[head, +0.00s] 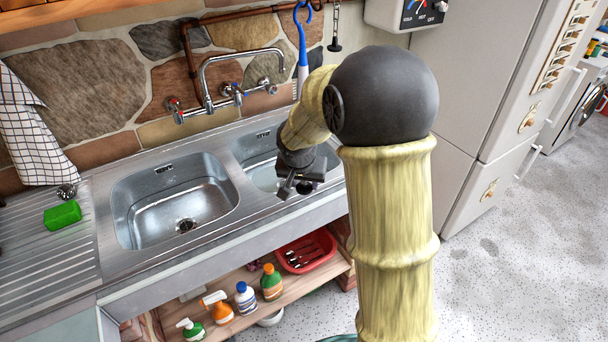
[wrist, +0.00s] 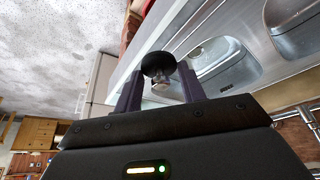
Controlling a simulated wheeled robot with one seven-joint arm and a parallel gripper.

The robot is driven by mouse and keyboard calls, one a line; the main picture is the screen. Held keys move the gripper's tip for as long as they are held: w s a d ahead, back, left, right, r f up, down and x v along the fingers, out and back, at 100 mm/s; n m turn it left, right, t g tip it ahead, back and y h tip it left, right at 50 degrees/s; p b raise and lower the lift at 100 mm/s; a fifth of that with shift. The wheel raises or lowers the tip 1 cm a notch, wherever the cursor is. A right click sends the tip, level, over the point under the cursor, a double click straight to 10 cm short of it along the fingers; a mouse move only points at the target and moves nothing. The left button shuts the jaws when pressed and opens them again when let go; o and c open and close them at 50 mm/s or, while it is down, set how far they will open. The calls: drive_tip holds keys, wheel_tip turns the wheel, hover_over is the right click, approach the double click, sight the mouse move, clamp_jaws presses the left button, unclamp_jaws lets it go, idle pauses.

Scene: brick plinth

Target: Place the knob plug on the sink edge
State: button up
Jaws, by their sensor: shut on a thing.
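The knob plug (wrist: 158,66), dark and rounded, sits between the two fingers of my gripper (wrist: 160,86) in the wrist view. My gripper is shut on it. In the head view my gripper (head: 297,188) is over the front part of the steel sink, by the right basin. The plug cannot be clearly told from the dark fingers there. The sink edge (head: 205,238) runs along the front of the steel counter. It also shows in the wrist view (wrist: 150,40) behind the plug. My arm hides the sink's right end in the head view.
The left basin (head: 160,210) is empty. A green sponge (head: 62,215) lies on the drainboard at left. A wall tap (head: 235,85) stands above the basins. Several bottles and a red tray (head: 305,250) are on the shelf below. A fridge (head: 475,90) stands at right.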

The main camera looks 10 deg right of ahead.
drive_tip(key=s+f+n+y+b, duration=0.1)
drive_tip(key=f+b, duration=0.4)
drive_tip(key=f, duration=0.8)
drive_tip(key=s+f+n+b, duration=0.2)
drive_tip(key=f+b, duration=0.3)
drive_tip(key=f, duration=0.9)
drive_tip(key=shift+d+f+n+y, duration=0.2)
drive_tip(key=shift+n+y, duration=0.2)
drive_tip(key=shift+n, duration=0.5)
drive_tip(key=shift+s, duration=0.1)
drive_tip(key=shift+a, duration=0.15)
